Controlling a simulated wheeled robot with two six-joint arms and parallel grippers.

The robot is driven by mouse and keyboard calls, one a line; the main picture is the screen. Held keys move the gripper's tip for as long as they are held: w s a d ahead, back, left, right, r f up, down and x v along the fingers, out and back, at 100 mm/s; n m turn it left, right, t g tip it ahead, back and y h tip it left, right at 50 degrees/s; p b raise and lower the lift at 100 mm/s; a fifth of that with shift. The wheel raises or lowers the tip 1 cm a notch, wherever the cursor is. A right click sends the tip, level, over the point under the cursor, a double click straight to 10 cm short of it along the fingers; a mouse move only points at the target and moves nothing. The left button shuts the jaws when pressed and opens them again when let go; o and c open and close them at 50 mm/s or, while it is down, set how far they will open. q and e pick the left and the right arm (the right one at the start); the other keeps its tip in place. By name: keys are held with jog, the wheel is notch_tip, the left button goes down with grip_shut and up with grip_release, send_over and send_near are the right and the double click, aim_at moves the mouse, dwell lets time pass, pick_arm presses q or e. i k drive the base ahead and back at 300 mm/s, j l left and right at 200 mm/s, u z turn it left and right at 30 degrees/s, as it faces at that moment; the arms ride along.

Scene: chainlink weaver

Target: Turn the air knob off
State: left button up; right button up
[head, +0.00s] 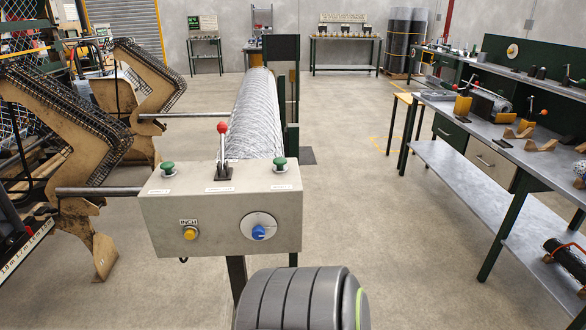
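A pale control box (200,222) stands close in front of me at the end of the mesh roll. On its front face a blue knob (258,232) sits on a round white plate at the right. No readable label shows which control is for air; the blue knob may be the one. Left of it is a yellow button (190,233) marked INCH. On top are two green knobs (168,167) and (279,164), with a red-tipped lever (222,140) between them. The labels by these are too small to read. Neither gripper is in view.
A dark rounded part, probably mine, covers the bottom middle. A long mesh roll (257,115) runs back behind the box. Brown machine frames (70,130) stand at the left. A grey workbench (515,150) with tools lines the right. The floor (365,210) between is clear.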

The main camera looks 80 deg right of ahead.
aim_at(258, 232)
jog(key=z, duration=2.35)
